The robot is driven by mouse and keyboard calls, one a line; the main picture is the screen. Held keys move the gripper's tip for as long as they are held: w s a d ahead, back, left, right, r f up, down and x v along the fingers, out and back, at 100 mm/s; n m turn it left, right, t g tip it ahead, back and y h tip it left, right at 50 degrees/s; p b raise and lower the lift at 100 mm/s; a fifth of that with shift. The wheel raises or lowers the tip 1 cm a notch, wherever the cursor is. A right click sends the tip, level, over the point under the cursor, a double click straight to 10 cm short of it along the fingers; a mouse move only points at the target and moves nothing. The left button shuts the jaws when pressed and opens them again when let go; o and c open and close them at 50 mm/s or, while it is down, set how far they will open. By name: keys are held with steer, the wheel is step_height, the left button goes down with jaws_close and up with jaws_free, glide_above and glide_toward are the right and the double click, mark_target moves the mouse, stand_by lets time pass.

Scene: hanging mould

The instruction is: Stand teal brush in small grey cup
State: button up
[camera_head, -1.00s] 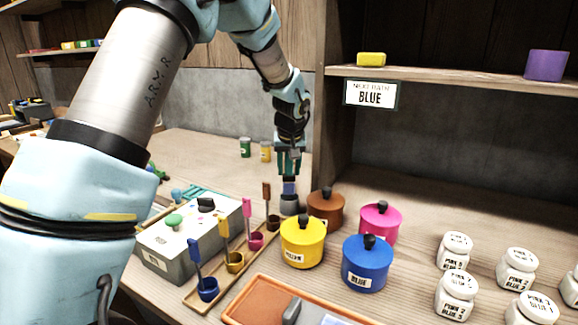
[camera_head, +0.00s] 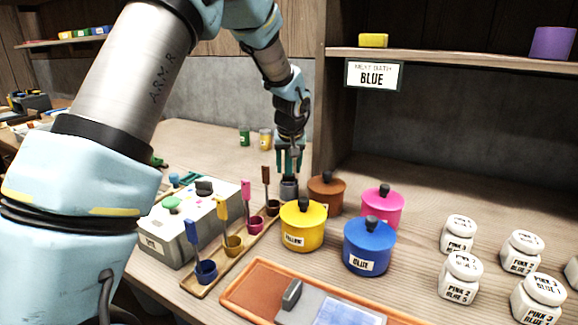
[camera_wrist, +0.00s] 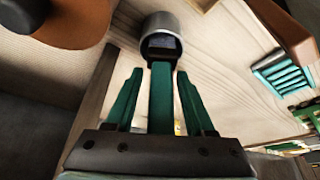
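The small grey cup (camera_head: 289,190) stands at the far end of the row of cups, below my gripper (camera_head: 290,152). In the wrist view the cup's pale rim (camera_wrist: 160,22) is at the top. The teal brush (camera_wrist: 161,98) runs between my two teal fingers. Its dark end (camera_wrist: 161,44) is at the cup's mouth and looks to be inside it. The brush looks about upright. My gripper (camera_wrist: 163,90) is open, with a narrow gap showing on each side of the handle. The brush's lowest tip is hidden by the cup.
A wooden rack (camera_head: 222,270) holds blue, yellow, pink and brown brushes in cups. Brown (camera_head: 326,191), yellow (camera_head: 303,226), pink (camera_head: 382,208) and blue (camera_head: 369,247) lidded pots stand close to the right. A grey box (camera_head: 180,232) is left of the rack.

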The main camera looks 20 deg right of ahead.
steer(key=o, duration=0.4)
steer(key=shift+r, duration=0.1)
steer(key=b+v, duration=0.1)
steer(key=v, duration=0.9)
steer(key=shift+s+a+r+b, duration=0.1)
steer(key=shift+s+r+b, duration=0.05)
steer(key=shift+r+b, duration=0.2)
